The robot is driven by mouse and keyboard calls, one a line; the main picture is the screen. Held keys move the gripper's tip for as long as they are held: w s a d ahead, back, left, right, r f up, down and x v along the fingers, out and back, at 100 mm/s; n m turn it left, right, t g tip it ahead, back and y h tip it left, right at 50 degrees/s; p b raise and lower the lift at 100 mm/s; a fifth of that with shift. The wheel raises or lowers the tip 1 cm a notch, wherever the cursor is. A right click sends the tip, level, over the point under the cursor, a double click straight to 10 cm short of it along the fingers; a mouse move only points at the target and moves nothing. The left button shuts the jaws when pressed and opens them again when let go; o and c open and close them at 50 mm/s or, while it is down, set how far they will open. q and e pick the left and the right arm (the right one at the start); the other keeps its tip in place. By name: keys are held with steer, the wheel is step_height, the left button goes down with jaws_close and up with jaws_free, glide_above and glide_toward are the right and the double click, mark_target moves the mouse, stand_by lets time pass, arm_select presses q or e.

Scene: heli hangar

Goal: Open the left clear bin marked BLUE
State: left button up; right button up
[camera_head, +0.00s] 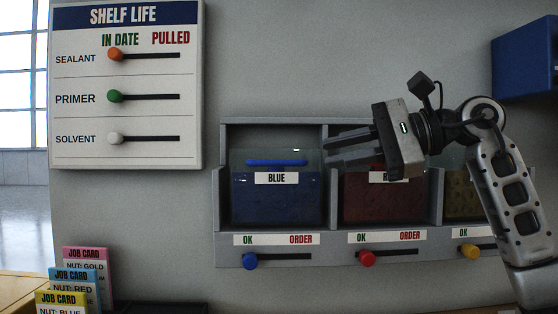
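The left clear bin marked BLUE (278,205) sits in the left compartment of the grey wall rack. Its clear front looks closed, with a blue bar handle (277,162) above the white BLUE label. My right gripper (328,150) reaches in from the right, in front of the divider between the left and middle bins. Its fingers point left, to the right of the blue handle and apart from it. The fingers look spread, with nothing between them. The gripper hides the upper part of the middle bin. My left gripper is out of view.
A red middle bin (385,205) and a yellow right bin (462,198) share the rack. Blue, red and yellow slider knobs sit below. A SHELF LIFE board (127,85) hangs at the upper left. Job cards (86,260) stand at the lower left. A blue box (525,62) is at the upper right.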

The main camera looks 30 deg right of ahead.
mark_target(292, 161)
steer(key=p+x, duration=0.1)
steer(key=x, duration=0.9)
steer(key=shift+w+r, duration=0.1)
jaws_close()
